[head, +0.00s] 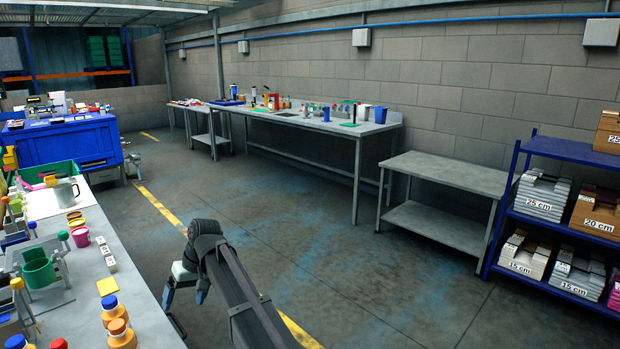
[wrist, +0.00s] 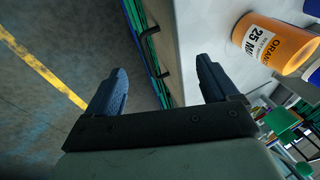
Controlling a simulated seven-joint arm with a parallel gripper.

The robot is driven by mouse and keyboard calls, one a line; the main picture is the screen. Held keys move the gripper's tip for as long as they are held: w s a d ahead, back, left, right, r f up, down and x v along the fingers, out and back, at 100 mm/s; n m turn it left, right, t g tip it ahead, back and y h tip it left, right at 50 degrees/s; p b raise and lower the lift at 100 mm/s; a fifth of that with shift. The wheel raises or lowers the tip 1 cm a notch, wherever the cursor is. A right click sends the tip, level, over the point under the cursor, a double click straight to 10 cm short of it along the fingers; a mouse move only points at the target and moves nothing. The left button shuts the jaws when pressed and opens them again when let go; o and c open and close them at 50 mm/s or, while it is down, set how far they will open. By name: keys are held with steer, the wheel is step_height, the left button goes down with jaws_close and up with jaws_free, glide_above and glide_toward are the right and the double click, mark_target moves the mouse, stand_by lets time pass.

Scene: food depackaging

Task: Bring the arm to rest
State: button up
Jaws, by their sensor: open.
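My gripper (wrist: 160,80) is open in the wrist view, its two dark blue fingers apart with nothing between them. The edge of a bench shows beyond the fingers, with bare floor to the left. In the head view my arm reaches up from the bottom middle and bends down at its top. The pale hand there hangs over the aisle, just right of the left bench (head: 137,300).
Orange jars (head: 121,336) stand near the bench's edge; one with a white label (wrist: 275,43) shows right of the fingers. A low steel table (head: 440,170) and blue shelf (head: 570,150) stand across clear floor.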

steer(key=s+d+f+m+g+h, duration=0.15)
steer(key=s+d+f, duration=0.25)
steer(key=d+f, duration=1.25)
steer(key=s+d+f+m+h, duration=0.1)
steer(key=s+d+f+m, duration=0.25)
steer(key=d+f, duration=1.3)
steer(key=s+d+f+m+g+h, duration=0.1)
steer(key=s+d+f, duration=0.4)
steer(key=s+f, duration=0.15)
steer(key=s+d+f+m+g, duration=0.1)
steer(key=s+d+f, duration=0.3)
steer(key=s+f, duration=0.25)
steer(key=s+d+f+g, duration=0.1)
steer(key=s+d+f, duration=0.2)
steer(key=s, duration=0.7)
steer(key=s+d+f+m+g, duration=0.1)
steer(key=s+d+f, duration=0.2)
steer(key=s+d, duration=0.3)
steer(key=s, duration=0.4)
steer(key=shift+d+f+h, duration=0.15)
steer(key=shift+f+h, duration=0.05)
steer(key=shift+h, duration=0.15)
